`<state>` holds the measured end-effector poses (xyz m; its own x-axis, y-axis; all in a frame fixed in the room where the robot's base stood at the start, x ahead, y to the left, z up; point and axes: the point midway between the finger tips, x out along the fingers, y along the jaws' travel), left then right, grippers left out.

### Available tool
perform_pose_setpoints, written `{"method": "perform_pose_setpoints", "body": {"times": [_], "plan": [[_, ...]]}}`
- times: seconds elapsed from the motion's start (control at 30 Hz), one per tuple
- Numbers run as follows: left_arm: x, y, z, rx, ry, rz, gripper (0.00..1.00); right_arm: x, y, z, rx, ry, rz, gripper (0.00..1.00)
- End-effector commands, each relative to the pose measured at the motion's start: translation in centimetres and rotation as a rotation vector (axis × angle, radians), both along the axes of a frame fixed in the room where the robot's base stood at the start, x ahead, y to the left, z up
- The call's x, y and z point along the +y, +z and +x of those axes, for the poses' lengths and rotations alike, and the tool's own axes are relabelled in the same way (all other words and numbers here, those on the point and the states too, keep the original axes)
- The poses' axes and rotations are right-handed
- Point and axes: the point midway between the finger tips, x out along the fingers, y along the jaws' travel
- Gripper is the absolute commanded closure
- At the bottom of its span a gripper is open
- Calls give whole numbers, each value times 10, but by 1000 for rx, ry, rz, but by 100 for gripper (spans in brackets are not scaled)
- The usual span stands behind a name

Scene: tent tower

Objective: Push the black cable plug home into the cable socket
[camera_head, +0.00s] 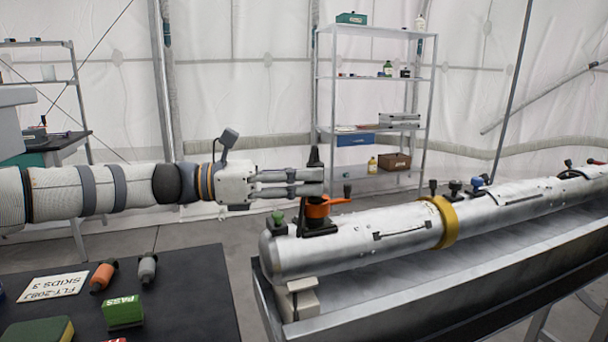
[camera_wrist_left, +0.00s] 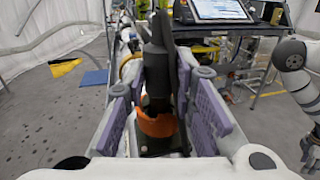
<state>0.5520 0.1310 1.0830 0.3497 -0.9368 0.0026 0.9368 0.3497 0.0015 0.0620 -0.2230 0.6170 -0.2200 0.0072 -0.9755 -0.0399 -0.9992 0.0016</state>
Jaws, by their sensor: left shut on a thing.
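The black cable plug (camera_head: 314,157) stands upright above the near end of the silvery tube. My left gripper (camera_head: 318,182) comes in level from the left and is shut on the plug. In the left wrist view the plug (camera_wrist_left: 157,72) stands between the two purple-padded fingers. Below it is an orange collar (camera_head: 318,208) with a side lever, on a black base that I take for the cable socket (camera_head: 320,229). The collar also shows in the left wrist view (camera_wrist_left: 157,124). The fingers hide where plug meets socket, so I cannot tell how deep it sits.
The tube (camera_head: 385,228) lies along a grey metal trough (camera_head: 400,282), with a yellow band (camera_head: 445,221) around it. A green-topped fitting (camera_head: 278,222) and a small black knob (camera_head: 347,190) stand close to the socket. A dark table (camera_head: 190,300) is at front left.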

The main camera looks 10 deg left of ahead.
Motion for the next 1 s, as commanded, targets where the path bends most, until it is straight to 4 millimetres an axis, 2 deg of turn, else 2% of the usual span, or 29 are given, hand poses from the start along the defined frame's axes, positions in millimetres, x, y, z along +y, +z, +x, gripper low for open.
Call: {"method": "perform_pose_setpoints", "body": {"times": [0.5,0.53,0.6,0.9,1.0], "plan": [[0,-14,0,1,0,1,100,0,-3,-3,11,0,0,64],[0,-13,0,0,0,1,70,0,-3,-3,10,0,0,64],[0,-13,0,0,0,1,54,0,-3,-3,10,0,0,64],[1,-13,0,0,0,1,53,0,-3,-3,10,0,0,64],[11,-12,-3,-1,3,0,53,0,-2,-3,10,0,-1,64]]}}
